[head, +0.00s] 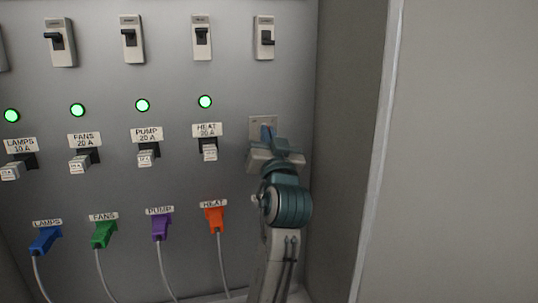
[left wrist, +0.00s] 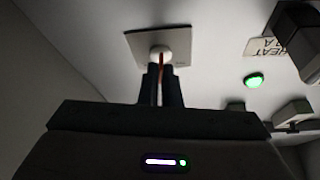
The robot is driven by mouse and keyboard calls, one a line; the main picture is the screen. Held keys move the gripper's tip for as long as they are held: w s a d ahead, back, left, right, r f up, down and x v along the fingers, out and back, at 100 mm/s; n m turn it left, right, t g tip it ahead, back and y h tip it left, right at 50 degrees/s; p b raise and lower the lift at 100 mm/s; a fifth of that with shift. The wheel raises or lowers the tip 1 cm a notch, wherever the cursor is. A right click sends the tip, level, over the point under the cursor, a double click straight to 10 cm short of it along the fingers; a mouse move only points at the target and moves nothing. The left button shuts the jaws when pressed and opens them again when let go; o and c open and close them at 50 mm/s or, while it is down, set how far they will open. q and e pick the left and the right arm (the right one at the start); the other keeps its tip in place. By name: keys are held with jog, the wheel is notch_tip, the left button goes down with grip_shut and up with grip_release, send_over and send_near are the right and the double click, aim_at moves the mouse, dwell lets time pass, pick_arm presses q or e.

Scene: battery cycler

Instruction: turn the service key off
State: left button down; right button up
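The service key sits on a pale square plate (head: 256,121) at the right end of the panel, right of the HEAT label. In the head view my left gripper (head: 268,133) reaches up to the plate and covers the key. In the left wrist view the plate (left wrist: 137,43) carries a round pale boss (left wrist: 160,51), with the thin red service key (left wrist: 161,72) standing out from it. My left gripper's two dark fingers (left wrist: 161,88) lie close on either side of the red key and look shut on it. My right gripper is not in view.
Left of the plate are the HEAT breaker (head: 209,151), a lit green lamp (head: 205,101) and the orange HEAT plug (head: 215,217). A toggle switch (head: 264,38) sits above the plate. The cabinet side wall (head: 345,130) stands close on the right.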

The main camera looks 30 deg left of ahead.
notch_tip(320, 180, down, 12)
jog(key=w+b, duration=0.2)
jog(key=b, duration=0.9)
pick_arm(q)
jog(key=shift+w+d+n+g+y+b, duration=0.1)
jog(key=shift+n+g+y+b, duration=0.65)
jog(key=shift+n, duration=1.4)
jog(key=shift+w+a+n+g+y+b, duration=0.1)
jog(key=shift+n+g+y, duration=0.3)
jog(key=shift+n+g, duration=1.2)
jog(key=shift+d+n+g+y+b, duration=0.1)
jog(key=shift+n+g+y+b, duration=0.4)
jog(key=shift+n, duration=2.15)
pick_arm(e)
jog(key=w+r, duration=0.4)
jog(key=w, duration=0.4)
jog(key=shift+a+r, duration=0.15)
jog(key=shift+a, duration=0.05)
